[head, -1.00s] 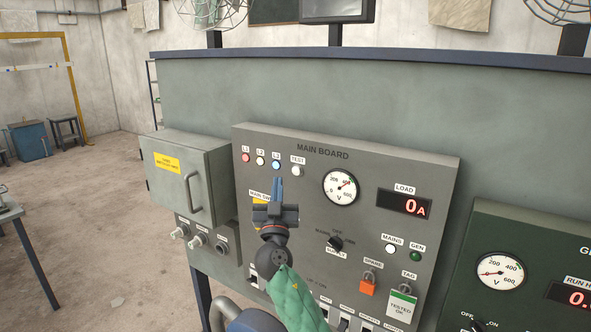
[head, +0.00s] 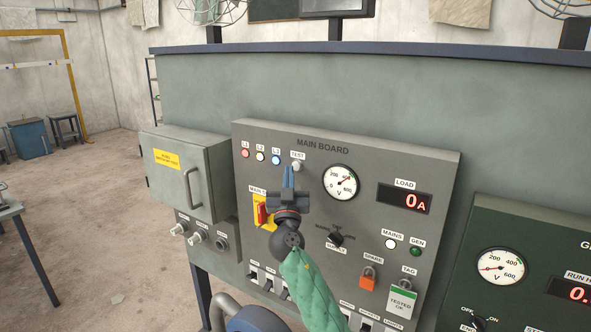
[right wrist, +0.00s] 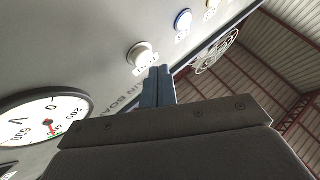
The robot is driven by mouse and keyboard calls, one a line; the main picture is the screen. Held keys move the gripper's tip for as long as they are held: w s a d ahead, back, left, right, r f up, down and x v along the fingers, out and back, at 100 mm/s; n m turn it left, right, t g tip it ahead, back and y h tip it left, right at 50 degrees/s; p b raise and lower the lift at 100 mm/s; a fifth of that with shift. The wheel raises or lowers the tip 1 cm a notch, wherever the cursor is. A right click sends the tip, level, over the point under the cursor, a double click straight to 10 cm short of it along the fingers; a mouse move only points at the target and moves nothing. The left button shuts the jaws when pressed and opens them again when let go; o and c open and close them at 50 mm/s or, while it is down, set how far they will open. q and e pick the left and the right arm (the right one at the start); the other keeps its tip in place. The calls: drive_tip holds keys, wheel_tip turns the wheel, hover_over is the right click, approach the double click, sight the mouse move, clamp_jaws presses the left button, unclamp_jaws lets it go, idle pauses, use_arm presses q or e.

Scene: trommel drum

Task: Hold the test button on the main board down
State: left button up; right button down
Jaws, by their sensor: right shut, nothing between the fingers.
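The main board (head: 430,170) is a grey sloping panel. Its white round test button (head: 297,165) sits under the TEST label, right of the lamps. The button also shows in the right wrist view (right wrist: 137,53), standing proud of the panel. My right gripper (head: 289,170) is shut and empty, with its blue fingers pointing up the panel. Its fingertips are close to the button, just below and left of it in the head view. In the right wrist view the fingertips (right wrist: 160,72) appear beside the button; I cannot tell whether they touch it. My left gripper is out of view.
Lamps L1 (head: 245,153), L2 (head: 260,156) and L3 (head: 276,160) are left of the button. A voltmeter (head: 341,183) is to the right. The red main switch on its yellow plate (head: 262,211) is left of my wrist. A grey cabinet (head: 183,180) stands further left.

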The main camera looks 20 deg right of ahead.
idle(0.4)
idle(0.9)
idle(0.4)
idle(0.4)
drive_tip(key=shift+w+d+b, duration=0.25)
drive_tip(key=shift+d+b, duration=0.1)
drive_tip(key=shift+b, duration=0.3)
